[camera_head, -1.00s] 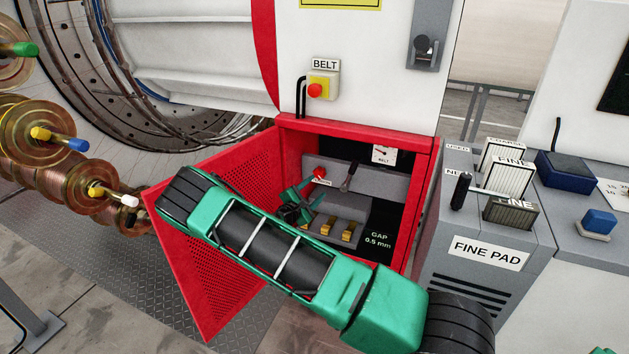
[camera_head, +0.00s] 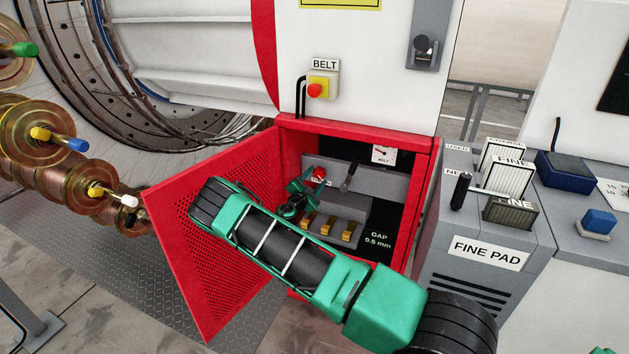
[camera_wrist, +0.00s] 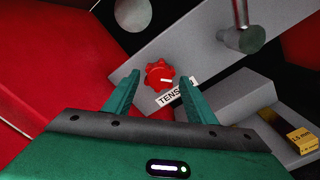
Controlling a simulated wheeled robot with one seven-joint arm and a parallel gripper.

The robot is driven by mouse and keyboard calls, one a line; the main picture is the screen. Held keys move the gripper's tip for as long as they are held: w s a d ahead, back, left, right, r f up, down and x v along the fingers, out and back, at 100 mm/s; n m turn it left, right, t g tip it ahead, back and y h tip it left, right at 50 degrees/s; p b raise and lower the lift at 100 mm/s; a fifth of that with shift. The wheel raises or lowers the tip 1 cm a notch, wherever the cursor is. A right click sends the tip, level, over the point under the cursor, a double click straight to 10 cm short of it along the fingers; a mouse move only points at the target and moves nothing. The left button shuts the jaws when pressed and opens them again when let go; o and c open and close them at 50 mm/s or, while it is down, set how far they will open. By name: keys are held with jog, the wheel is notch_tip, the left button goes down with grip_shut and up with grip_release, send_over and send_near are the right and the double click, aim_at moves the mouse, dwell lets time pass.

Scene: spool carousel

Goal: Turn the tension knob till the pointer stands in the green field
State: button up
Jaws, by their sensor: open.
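The red tension knob (camera_wrist: 158,75), lobed with a white mark, sits on a grey panel inside the open red cabinet. Its label (camera_wrist: 178,92) is partly covered by a finger. In the head view the knob (camera_head: 319,173) shows beside my fingers. My gripper (camera_wrist: 159,78) is open and empty, its fingers on either side of the knob in the wrist picture; whether they reach around it I cannot tell. It also shows in the head view (camera_head: 305,181). The belt gauge (camera_head: 384,154) with its pointer is at the back right of the cabinet; its field colours are too small to read.
A lever (camera_head: 349,177) stands right of the knob. Brass blocks (camera_head: 328,226) sit on a grey step below it. The open perforated red door (camera_head: 215,250) is on the left, behind my arm. A FINE PAD cabinet (camera_head: 486,250) stands to the right.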

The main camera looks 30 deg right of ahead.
jog(key=shift+w+d, duration=0.2)
jog(key=shift+d, duration=0.05)
jog(key=shift+c, duration=0.6)
jog(key=c, duration=0.9)
jog(key=shift+a, duration=0.15)
